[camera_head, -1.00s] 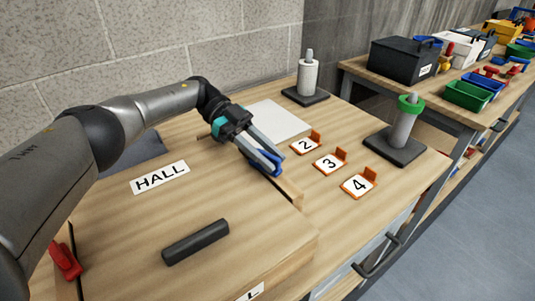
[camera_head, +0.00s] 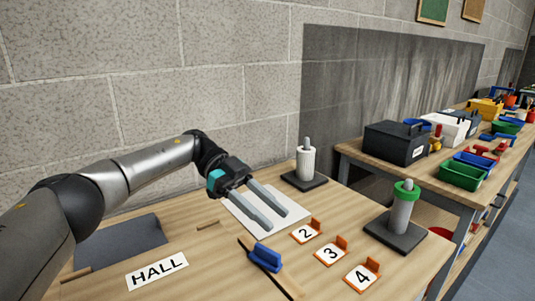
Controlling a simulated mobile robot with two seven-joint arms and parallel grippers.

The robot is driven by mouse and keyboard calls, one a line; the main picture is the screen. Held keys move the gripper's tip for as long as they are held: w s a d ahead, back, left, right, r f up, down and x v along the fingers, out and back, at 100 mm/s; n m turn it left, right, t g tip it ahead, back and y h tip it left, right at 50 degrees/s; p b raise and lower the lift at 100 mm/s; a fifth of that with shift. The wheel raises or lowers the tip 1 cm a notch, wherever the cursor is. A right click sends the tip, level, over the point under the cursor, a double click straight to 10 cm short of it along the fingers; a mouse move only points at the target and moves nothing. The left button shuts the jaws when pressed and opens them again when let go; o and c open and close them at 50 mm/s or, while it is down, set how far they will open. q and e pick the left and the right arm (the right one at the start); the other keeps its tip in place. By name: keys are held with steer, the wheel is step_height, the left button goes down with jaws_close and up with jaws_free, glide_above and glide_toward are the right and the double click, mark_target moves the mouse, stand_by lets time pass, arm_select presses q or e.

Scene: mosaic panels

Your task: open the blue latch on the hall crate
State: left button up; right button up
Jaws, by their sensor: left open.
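The hall crate (camera_head: 205,280) fills the lower left, its wooden lid marked with a HALL label (camera_head: 157,271). The blue latch (camera_head: 265,257) sits at the crate's right edge. I cannot tell from this angle whether it is open or shut. My left gripper (camera_head: 278,221) is open and empty, its two grey fingers apart. In the picture it is above the latch and clear of it, over the white sheet (camera_head: 238,219). My right gripper is not in view.
Orange-backed number cards 2 (camera_head: 306,233), 3 (camera_head: 332,252) and 4 (camera_head: 362,276) stand right of the crate. A post with white rolls (camera_head: 306,164) and one with a green ring (camera_head: 405,189) stand behind. A second bench holds toolboxes (camera_head: 397,145) and bins.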

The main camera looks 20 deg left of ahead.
arm_select(q)
step_height(320, 180, up, 10)
steer(key=p, duration=0.1)
steer(key=shift+r, duration=0.25)
